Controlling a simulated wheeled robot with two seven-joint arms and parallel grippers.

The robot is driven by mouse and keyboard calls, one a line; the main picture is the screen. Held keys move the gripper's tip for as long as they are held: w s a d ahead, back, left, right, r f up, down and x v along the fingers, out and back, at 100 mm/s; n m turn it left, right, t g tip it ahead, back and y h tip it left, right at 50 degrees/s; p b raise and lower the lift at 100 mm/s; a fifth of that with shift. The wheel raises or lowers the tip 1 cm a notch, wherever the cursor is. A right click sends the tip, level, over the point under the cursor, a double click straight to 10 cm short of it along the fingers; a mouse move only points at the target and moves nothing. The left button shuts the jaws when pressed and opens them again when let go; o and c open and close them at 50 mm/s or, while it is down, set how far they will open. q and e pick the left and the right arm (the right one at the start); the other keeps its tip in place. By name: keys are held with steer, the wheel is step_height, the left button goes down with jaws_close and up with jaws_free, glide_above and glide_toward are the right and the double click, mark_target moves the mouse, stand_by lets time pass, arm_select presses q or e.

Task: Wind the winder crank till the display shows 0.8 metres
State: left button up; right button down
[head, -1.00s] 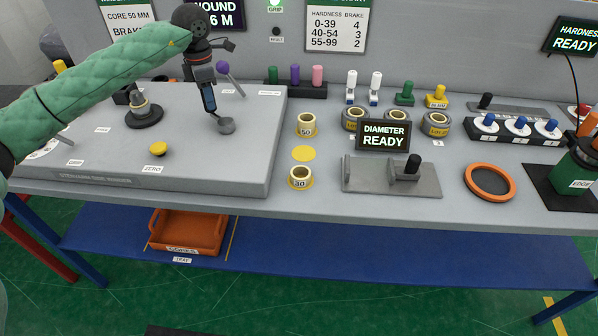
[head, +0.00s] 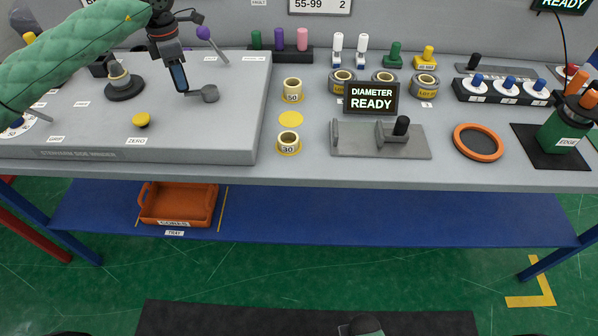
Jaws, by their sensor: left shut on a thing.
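The stationary winder, a grey raised box (head: 215,130), stands on the left of the bench. Its crank (head: 209,94) shows as a short grey arm ending in a round grey hub. My left gripper (head: 179,80) points down at the crank's left end and is shut on its handle, which the fingers mostly hide. A dark spindle with a pale core (head: 120,82) stands left of it. The wound-length display is out of view now. My right gripper is not in view.
A purple-knobbed lever (head: 212,43) stands behind the crank, and a yellow ZERO button (head: 141,120) in front. To the right are yellow cores (head: 289,142), the DIAMETER READY display (head: 371,98) and an orange ring (head: 478,143). An orange tray (head: 178,203) sits on the lower shelf.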

arm_select(q)
steer(key=shift+s+d, duration=0.2)
steer(key=shift+s, duration=0.35)
steer(key=shift+s+d, duration=0.2)
steer(key=shift+s, duration=0.35)
steer(key=shift+s+d+b, duration=0.35)
steer(key=shift+s+d, duration=0.35)
steer(key=shift+s, duration=0.2)
steer(key=shift+s+d, duration=0.35)
steer(key=shift+d, duration=0.35)
steer(key=shift+s+d, duration=0.35)
steer(key=shift+d, duration=0.3)
steer(key=o, duration=1.7)
step_height(320, 180, up, 10)
steer(key=p, duration=0.2)
steer(key=shift+p, duration=0.3)
